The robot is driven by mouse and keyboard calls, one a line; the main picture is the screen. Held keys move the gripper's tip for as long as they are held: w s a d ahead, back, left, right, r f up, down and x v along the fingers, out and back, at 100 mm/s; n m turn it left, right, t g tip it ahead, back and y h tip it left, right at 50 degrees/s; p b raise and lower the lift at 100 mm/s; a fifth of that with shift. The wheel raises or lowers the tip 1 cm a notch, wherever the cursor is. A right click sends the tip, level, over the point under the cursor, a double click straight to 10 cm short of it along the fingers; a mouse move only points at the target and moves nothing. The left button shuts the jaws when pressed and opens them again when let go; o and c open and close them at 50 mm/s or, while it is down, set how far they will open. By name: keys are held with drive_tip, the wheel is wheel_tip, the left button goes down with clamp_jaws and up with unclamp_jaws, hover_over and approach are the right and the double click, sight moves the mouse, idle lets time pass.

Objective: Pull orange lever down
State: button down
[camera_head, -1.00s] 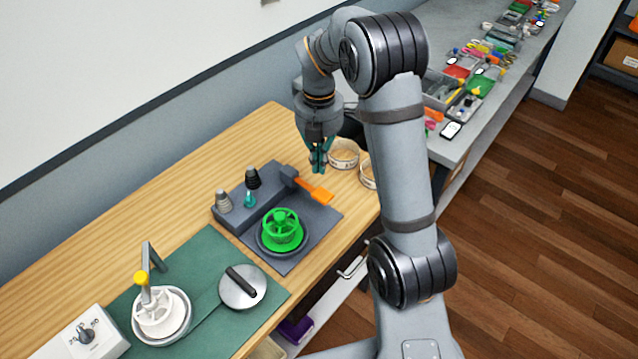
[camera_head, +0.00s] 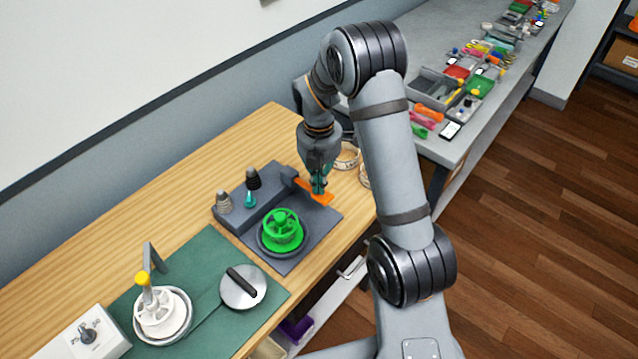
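The orange lever (camera_head: 325,199) sticks out from the right end of a dark grey block fixture (camera_head: 266,196) on the wooden table. My gripper (camera_head: 319,188) points down at the lever, with its teal fingertips at or just over the orange part. The fingers partly hide the lever. I cannot tell whether they touch it, or whether they are apart or closed.
A green wheel (camera_head: 281,229) sits in a dark bowl in front of the fixture. Small knobs (camera_head: 252,178) stand on the block. Tape rolls (camera_head: 347,155) lie behind my gripper. A green mat (camera_head: 207,262) with a white wheel and round lid is at left.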

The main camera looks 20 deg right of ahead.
drive_tip(key=shift+s+d+f+b, duration=0.1)
drive_tip(key=shift+s+f+b, duration=0.05)
drive_tip(key=shift+f+b, duration=0.4)
drive_tip(key=shift+s+d+f+b, duration=0.1)
drive_tip(key=shift+s+f+b, duration=0.05)
drive_tip(key=shift+f+b, duration=1.55)
drive_tip(key=shift+f, duration=0.5)
drive_tip(key=shift+s, duration=0.1)
drive_tip(key=r+p, duration=0.1)
drive_tip(key=s+r+p, duration=0.1)
drive_tip(key=r, duration=0.1)
drive_tip(key=d+r+p, duration=0.1)
drive_tip(key=shift+s+r, duration=0.15)
drive_tip(key=shift+r, duration=0.05)
drive_tip(key=s+d+r, duration=0.2)
drive_tip(key=s+r, duration=0.1)
drive_tip(key=r, duration=0.5)
drive_tip(key=shift+s+d+r+b, duration=0.2)
drive_tip(key=shift+s+d+b, duration=0.1)
drive_tip(key=shift+b, duration=0.15)
